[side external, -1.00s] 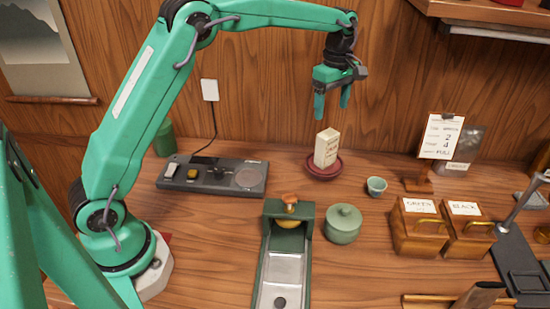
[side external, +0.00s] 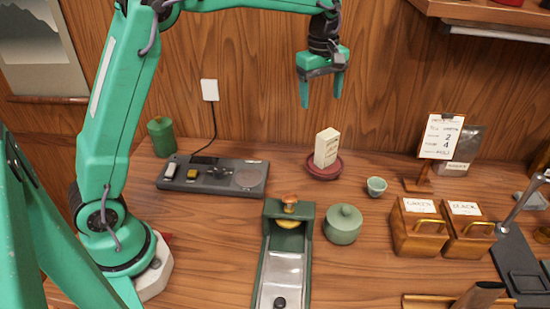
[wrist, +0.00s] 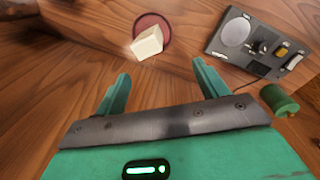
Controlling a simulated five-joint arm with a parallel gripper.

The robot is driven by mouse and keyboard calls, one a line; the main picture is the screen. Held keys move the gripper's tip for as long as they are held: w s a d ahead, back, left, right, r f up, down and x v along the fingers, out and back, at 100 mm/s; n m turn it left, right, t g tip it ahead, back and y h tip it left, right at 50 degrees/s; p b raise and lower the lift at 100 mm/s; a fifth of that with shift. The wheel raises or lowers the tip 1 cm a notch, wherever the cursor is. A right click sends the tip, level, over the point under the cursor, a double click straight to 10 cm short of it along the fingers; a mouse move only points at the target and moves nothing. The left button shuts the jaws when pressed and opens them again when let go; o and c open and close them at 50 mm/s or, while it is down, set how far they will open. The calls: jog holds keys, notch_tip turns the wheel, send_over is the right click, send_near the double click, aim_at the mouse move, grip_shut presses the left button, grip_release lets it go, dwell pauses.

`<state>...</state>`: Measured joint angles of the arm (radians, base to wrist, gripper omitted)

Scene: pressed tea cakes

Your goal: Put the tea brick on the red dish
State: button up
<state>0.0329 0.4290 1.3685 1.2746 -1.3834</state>
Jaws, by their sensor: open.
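The tea brick (side external: 327,147) is a pale, upright block with dark print on one face. It stands on the red dish (side external: 324,173) at the back of the table. In the wrist view the brick (wrist: 148,43) also shows on the dish (wrist: 165,26), ahead of the fingers. My gripper (side external: 321,102) is open and empty, raised above and a little left of the brick, clear of it. In the wrist view both fingers of my gripper (wrist: 158,88) are spread with nothing between them.
A grey console (side external: 213,176) sits to the left of the dish, with a green canister (side external: 162,138) behind it. A small cup (side external: 376,186), a green lidded pot (side external: 343,224), a green press (side external: 284,262) and wooden boxes (side external: 418,228) stand nearby. A sign (side external: 441,137) stands at right.

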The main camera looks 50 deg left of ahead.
jog(key=s+a+r+m+t, duration=0.1)
jog(key=s+r+m+t, duration=0.3)
jog(key=s, duration=0.7)
jog(key=s+r+m+g, duration=0.1)
jog(key=s+m, duration=0.6)
jog(key=s, duration=0.4)
jog(key=s+f+m+t, duration=0.1)
jog(key=s+f+m, duration=0.3)
jog(key=s, duration=0.3)
jog(key=shift+s+a+t, duration=0.25)
jog(key=shift+a+t, duration=0.1)
jog(key=shift+t, duration=0.05)
